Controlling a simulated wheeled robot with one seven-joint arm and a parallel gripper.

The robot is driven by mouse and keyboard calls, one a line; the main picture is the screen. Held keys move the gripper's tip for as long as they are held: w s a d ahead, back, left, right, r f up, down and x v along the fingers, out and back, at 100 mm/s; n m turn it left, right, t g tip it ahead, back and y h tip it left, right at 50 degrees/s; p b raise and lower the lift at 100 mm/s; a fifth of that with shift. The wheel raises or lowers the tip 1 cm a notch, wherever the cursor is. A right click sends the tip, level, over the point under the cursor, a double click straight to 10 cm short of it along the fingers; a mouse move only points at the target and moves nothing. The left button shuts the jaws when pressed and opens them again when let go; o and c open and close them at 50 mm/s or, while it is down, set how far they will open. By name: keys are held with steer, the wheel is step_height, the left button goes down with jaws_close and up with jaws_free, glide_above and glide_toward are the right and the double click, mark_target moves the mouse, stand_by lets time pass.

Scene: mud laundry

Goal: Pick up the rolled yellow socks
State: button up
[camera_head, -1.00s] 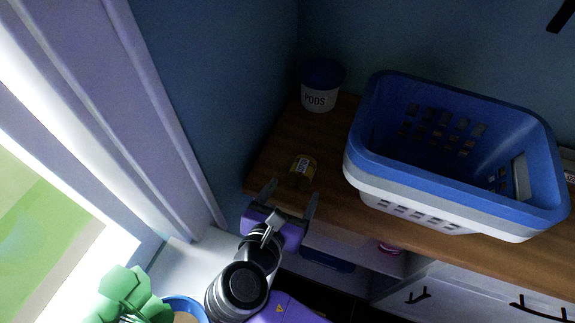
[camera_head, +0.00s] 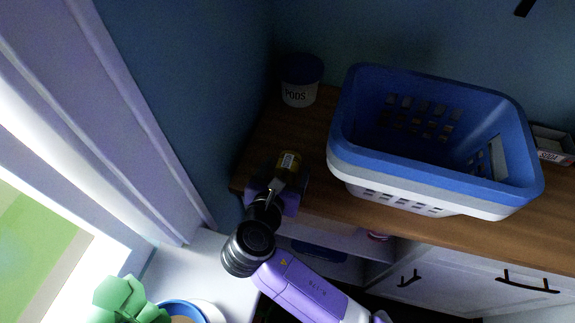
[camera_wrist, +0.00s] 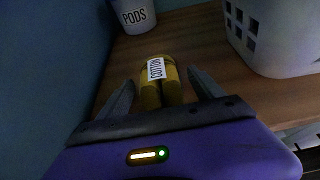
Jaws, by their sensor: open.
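The rolled yellow socks (camera_wrist: 160,84) lie on the wooden counter, with a white band reading "COTTON" around them. In the head view the socks (camera_head: 289,161) sit near the counter's left end, partly hidden by my gripper. My gripper (camera_wrist: 161,86) is open, with one dark finger on each side of the socks in the wrist view. In the head view my purple gripper (camera_head: 283,182) is at the counter's front left edge.
A PODS tub (camera_head: 300,82) stands behind the socks at the back left. A blue and white laundry basket (camera_head: 345,158) stands close on the right. A box (camera_head: 553,146) is at the far right. The blue wall is close on the left.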

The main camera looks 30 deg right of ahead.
steer(key=c, duration=1.5)
steer(key=shift+o, duration=0.2)
steer(key=shift+r, duration=0.15)
